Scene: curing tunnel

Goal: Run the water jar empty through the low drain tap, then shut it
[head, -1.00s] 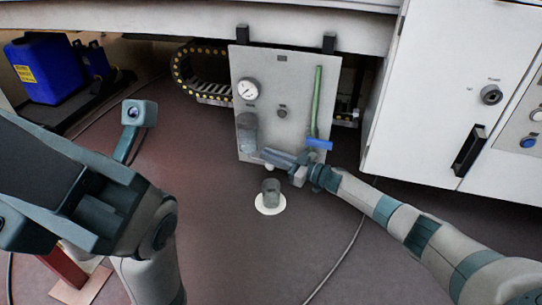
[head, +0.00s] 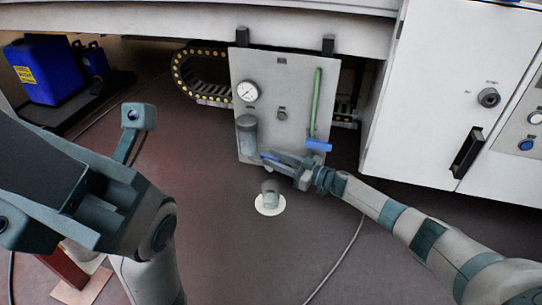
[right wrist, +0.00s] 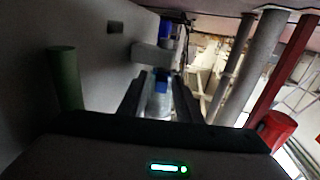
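The water jar (head: 247,135) is a grey, see-through cylinder on the lower left of the upright grey panel (head: 288,70). I cannot make out its water level. The low drain tap shows as a blue lever (head: 269,157) under the jar; its body is mostly hidden. My right gripper (head: 275,159) is at the lever, fingers apart. In the right wrist view a blue piece (right wrist: 162,82) shows between the two separated fingers (right wrist: 160,98); contact cannot be told.
A small cup (head: 269,187) stands on a white disc (head: 270,208) on the floor below the tap. The panel also carries a gauge (head: 247,91), a green tube (head: 316,95) and another blue handle (head: 318,145). A white cabinet (head: 430,110) stands right.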

